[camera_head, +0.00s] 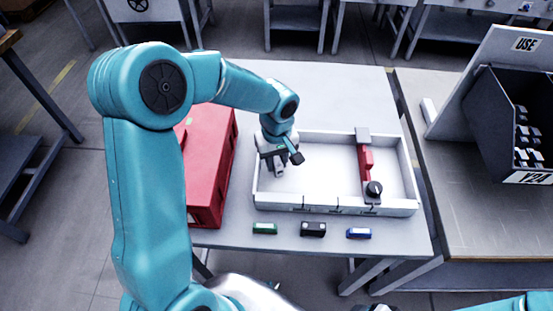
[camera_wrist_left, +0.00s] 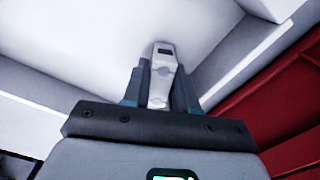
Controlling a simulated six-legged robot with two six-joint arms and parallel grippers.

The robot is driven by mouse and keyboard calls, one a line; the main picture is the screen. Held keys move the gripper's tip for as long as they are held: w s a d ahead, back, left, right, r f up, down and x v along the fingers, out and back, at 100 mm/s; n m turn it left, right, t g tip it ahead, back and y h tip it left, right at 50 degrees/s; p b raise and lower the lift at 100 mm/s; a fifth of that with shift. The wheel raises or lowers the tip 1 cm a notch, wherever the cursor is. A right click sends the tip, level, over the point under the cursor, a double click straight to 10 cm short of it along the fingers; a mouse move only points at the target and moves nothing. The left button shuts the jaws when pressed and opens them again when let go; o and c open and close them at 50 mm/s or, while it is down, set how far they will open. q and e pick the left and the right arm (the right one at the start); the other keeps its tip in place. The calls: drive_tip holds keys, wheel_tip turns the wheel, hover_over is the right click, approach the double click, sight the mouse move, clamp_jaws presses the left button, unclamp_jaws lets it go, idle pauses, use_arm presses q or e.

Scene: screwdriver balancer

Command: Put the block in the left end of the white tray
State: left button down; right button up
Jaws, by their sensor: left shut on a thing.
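The white tray (camera_head: 330,208) lies on the table, with its long side running left to right. My left gripper (camera_head: 279,166) reaches down inside the tray's left end. In the left wrist view its fingers (camera_wrist_left: 160,88) are shut on a pale grey block (camera_wrist_left: 162,68) with a dark rectangular mark near its far end. The block is between the fingers, over the white tray floor (camera_wrist_left: 130,35). I cannot tell whether it touches the floor. In the head view the gripper mostly hides it. My right gripper is not in view.
A red case (camera_head: 207,170) stands close to the tray's left. A red and dark grey fixture (camera_head: 365,160) crosses the tray's right part. Green (camera_head: 265,228), black (camera_head: 313,229) and blue (camera_head: 358,233) pieces lie in front. A dark bin (camera_head: 515,125) stands on the right bench.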

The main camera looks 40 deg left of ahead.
use_arm(q)
drive_tip(key=shift+f, duration=0.1)
drive_tip(key=c, duration=1.2)
unclamp_jaws()
drive_tip(key=shift+o, duration=0.2)
